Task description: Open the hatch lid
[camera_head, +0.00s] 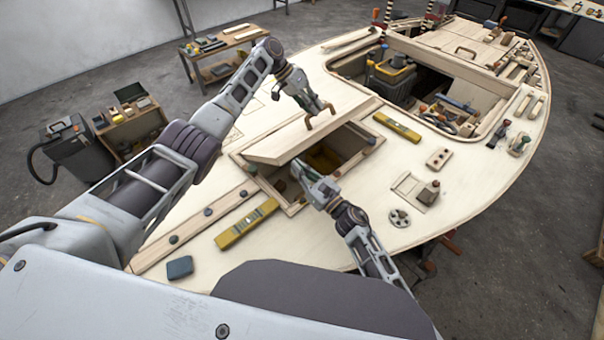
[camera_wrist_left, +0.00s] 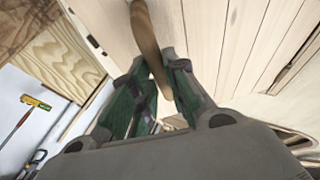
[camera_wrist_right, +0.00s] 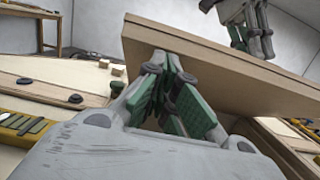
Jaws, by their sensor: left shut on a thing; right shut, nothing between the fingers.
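The pale wooden hatch lid (camera_head: 290,143) stands tilted, raised off its frame, with the hatch opening (camera_head: 345,145) showing below it. My left gripper (camera_head: 318,111) is shut on the lid's wooden handle (camera_wrist_left: 147,35), on the lid's upper face. My right gripper (camera_head: 306,172) is shut and empty at the near side of the opening. In the right wrist view its fingertips (camera_wrist_right: 166,72) are right under the lid's raised edge (camera_wrist_right: 215,72); I cannot tell whether they touch it. The left gripper also shows there above the lid (camera_wrist_right: 245,22).
A yellow level (camera_head: 246,223) lies left of the hatch and another (camera_head: 397,127) right of it. A dark blue block (camera_head: 179,267) lies near the front edge. A large cockpit opening (camera_head: 430,85) with tools lies beyond.

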